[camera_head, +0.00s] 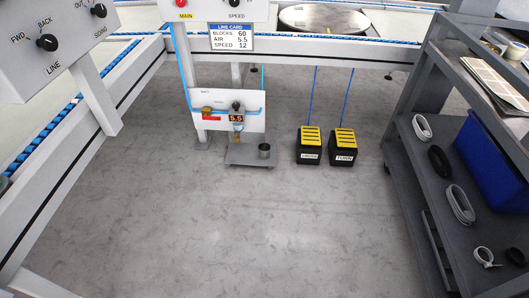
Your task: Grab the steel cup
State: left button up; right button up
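Neither of my grippers shows in the head view, and nothing is seen touching the cup.
Two black pedals with yellow tops (310,145) (343,146) stand right of the cup. A grey shelf cart (424,150) with cable coils and a blue bin (493,160) is at the right. Conveyor frames (75,130) run left and back. The middle floor (240,230) is clear.

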aim_at(263, 148)
jog(key=u, duration=0.4)
jog(key=i+l+u, duration=0.2)
jog(key=i+u, duration=0.15)
jog(key=u, duration=0.15)
jog(key=i+l+u, duration=0.25)
jog(key=u, duration=0.2)
